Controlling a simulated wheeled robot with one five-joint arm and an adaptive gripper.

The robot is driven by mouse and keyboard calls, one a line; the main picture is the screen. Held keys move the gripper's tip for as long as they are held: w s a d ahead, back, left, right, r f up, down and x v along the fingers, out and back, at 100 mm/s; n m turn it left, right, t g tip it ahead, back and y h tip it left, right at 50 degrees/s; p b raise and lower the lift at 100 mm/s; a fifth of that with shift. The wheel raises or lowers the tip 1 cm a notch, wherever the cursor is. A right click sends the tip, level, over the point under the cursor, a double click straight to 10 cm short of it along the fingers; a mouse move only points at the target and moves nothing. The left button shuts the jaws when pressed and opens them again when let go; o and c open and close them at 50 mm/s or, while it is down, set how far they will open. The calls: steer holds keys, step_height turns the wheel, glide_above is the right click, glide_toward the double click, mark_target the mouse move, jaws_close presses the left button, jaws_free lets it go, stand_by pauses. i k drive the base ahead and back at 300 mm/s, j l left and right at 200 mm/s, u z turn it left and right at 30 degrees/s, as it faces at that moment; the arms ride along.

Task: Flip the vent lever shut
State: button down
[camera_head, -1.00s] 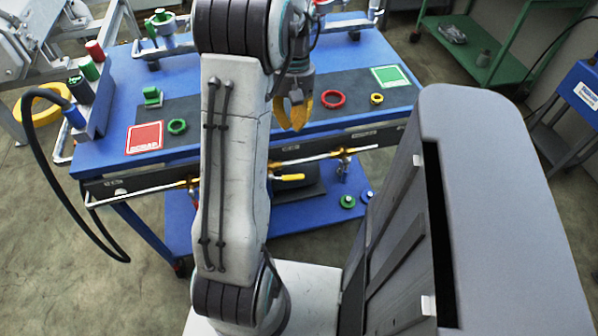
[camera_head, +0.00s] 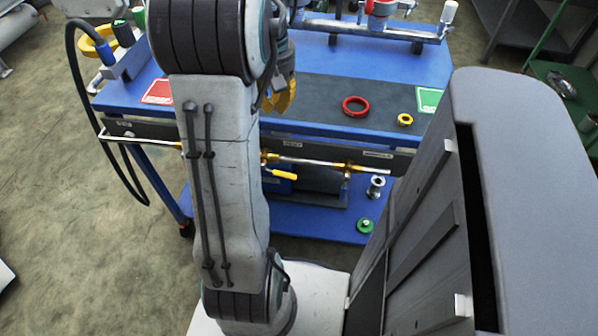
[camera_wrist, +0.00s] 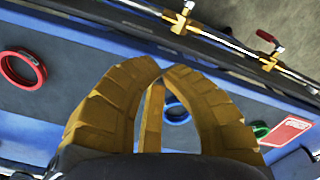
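A pipe with brass valves runs along the front of the blue bench (camera_head: 310,128). In the head view a yellow lever (camera_head: 284,174) points right from one valve (camera_head: 266,158), below the pipe. Another brass valve (camera_head: 348,168) sits further right. The wrist view shows a brass valve (camera_wrist: 180,18) and one with a red handle (camera_wrist: 267,37). The panel labels are too small to read, so I cannot tell which is the vent lever. My gripper (camera_wrist: 162,68) is over the bench top, its yellow fingertips together and holding nothing. My arm hides part of the pipe.
A red ring (camera_head: 355,106) and a small yellow ring (camera_head: 405,119) lie on the dark mat. A red card (camera_head: 158,92) and a green card (camera_head: 428,98) lie at its ends. A silver fitting (camera_head: 375,187) and green fitting (camera_head: 364,226) are on the lower shelf.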

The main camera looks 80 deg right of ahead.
mark_target(288, 176)
steer(key=k+u, duration=0.7)
steer(key=u, duration=0.15)
steer(key=k+j+u, duration=0.2)
steer(key=u, duration=0.25)
steer(key=k+j, duration=0.05)
steer(key=k, duration=0.05)
